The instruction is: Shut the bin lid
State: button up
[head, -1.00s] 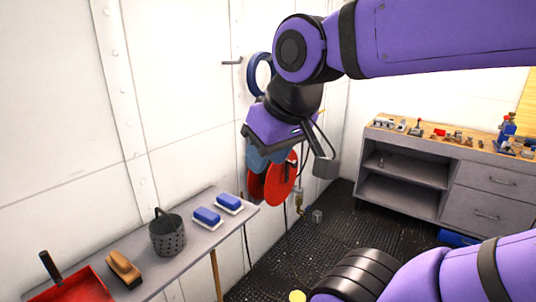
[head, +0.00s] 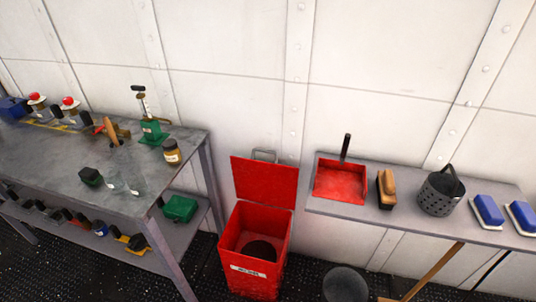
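The red bin (head: 255,272) stands on the dark floor between the grey workbench and the wall shelf, with a small label on its front. Its red lid (head: 264,182) stands upright at the back, so the bin is open. A grey handle shows at the lid's top edge, near the wall. Something dark and round (head: 260,250) lies inside the bin. My gripper is outside the head view now.
A grey workbench (head: 60,160) with tools and a jar stands left. A wall shelf (head: 400,222) at right holds a red dustpan (head: 341,181), a brush, a basket and blue blocks. A grey bucket (head: 345,284) stands on the floor beside the bin.

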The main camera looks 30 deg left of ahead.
aim_at(269, 183)
jog(key=i+l+u, duration=0.2)
jog(key=u, duration=0.15)
jog(key=i+l+u, duration=0.15)
jog(key=l+u, duration=0.2)
jog(key=i+l+u, duration=0.1)
jog(key=l+u, duration=0.15)
jog(key=u, duration=0.15)
jog(key=k+u, duration=0.1)
jog(key=u, duration=0.4)
